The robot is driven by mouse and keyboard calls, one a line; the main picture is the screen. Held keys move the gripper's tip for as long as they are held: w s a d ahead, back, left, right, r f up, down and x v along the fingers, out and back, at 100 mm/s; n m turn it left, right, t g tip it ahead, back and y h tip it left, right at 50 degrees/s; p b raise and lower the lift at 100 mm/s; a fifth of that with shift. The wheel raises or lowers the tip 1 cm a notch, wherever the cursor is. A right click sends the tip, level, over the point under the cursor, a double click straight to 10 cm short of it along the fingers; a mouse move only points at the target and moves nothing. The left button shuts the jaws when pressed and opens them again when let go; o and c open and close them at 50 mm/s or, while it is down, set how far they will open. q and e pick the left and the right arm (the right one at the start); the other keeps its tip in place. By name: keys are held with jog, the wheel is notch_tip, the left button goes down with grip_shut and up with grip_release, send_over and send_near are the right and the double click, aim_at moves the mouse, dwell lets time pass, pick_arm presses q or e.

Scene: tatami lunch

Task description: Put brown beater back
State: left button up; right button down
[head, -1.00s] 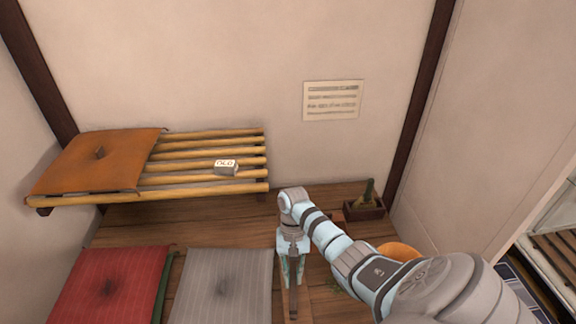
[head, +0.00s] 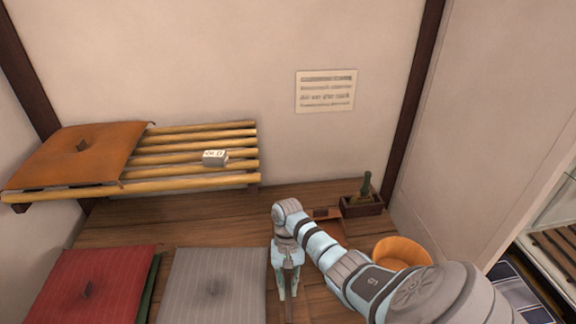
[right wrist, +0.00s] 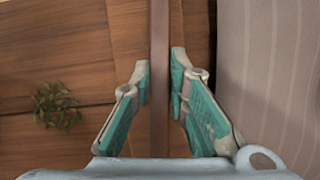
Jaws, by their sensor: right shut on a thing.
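My right gripper (head: 285,293) points down just right of the grey striped cushion, low over the wooden floor. In the right wrist view its two teal-padded fingers (right wrist: 159,85) are closed around a thin brown bar (right wrist: 159,35), which looks like the brown beater's handle. The bar runs straight up the picture between the fingers; its ends are out of view. In the head view the fingers hide most of it. A small wooden box (head: 376,208) stands by the right wall post with a dark green upright thing (head: 366,186) in it. My left gripper is not in view.
A slatted rack (head: 190,172) holds an orange cushion (head: 75,155) and a white block (head: 214,158). Red (head: 90,290) and grey (head: 212,285) cushions lie in front. An orange round thing (head: 402,250) is beside my arm. A small plant (right wrist: 56,105) lies left of the bar.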

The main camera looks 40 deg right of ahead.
jog(key=c, duration=1.5)
grip_release()
jog(key=shift+o, duration=0.2)
jog(key=shift+r, duration=0.1)
